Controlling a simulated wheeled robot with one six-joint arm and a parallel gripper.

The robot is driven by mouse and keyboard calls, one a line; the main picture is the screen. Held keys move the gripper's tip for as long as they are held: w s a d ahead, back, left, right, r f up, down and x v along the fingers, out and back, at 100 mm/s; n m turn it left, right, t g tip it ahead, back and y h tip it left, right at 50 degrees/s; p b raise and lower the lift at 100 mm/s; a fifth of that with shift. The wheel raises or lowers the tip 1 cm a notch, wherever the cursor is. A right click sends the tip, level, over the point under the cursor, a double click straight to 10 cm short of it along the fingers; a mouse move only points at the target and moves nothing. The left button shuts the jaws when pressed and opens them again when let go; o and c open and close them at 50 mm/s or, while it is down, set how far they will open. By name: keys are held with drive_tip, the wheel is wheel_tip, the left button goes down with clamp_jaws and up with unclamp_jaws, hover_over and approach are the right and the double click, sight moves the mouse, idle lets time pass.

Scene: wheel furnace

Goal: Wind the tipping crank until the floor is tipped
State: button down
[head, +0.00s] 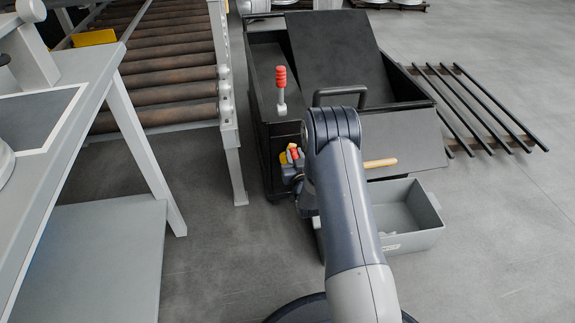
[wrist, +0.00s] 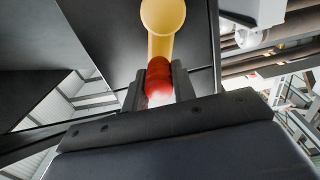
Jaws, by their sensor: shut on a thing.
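The tipping crank (wrist: 163,20) is a yellow arm with a red grip, on the dark side of a black box (head: 262,150). My gripper (wrist: 157,82) is shut on the red grip, one finger on each side. In the wrist view the yellow arm runs up from the grip to a round yellow hub. In the head view only bits of red and yellow show, and my arm hides much of the crank. A dark panel (head: 335,50) slants up at the back of the box; I cannot tell whether it is the floor.
A red-handled lever (head: 281,82) stands on the box's left part. A wooden handle (head: 380,163) sticks out at its front. A grey bin (head: 418,238) stands on the ground before it. A roller conveyor (head: 165,75) and a grey table (head: 90,75) are left; a bar rack (head: 475,105) is right.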

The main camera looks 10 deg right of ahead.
drive_tip(key=shift+w+a+r+b, duration=0.1)
drive_tip(key=shift+a+r+b, duration=0.2)
drive_tip(key=shift+a, duration=0.5)
drive_tip(key=shift+w+a+r+b, duration=0.1)
drive_tip(key=shift+a+r+b, duration=0.15)
drive_tip(key=shift+a, duration=0.65)
drive_tip(key=shift+a+f+b, duration=0.2)
drive_tip(key=shift+a+f, duration=0.1)
drive_tip(key=shift+a, duration=0.25)
drive_tip(key=shift+a+f+b, duration=0.2)
drive_tip(key=shift+a+f, duration=0.05)
drive_tip(key=shift+a, duration=0.25)
drive_tip(key=c, duration=1.3)
unclamp_jaws()
drive_tip(key=shift+s+a+f, duration=0.1)
drive_tip(key=shift+a+f, duration=0.05)
drive_tip(key=shift+f, duration=0.15)
drive_tip(key=shift+s, duration=0.1)
drive_tip(key=shift+s, duration=3.5)
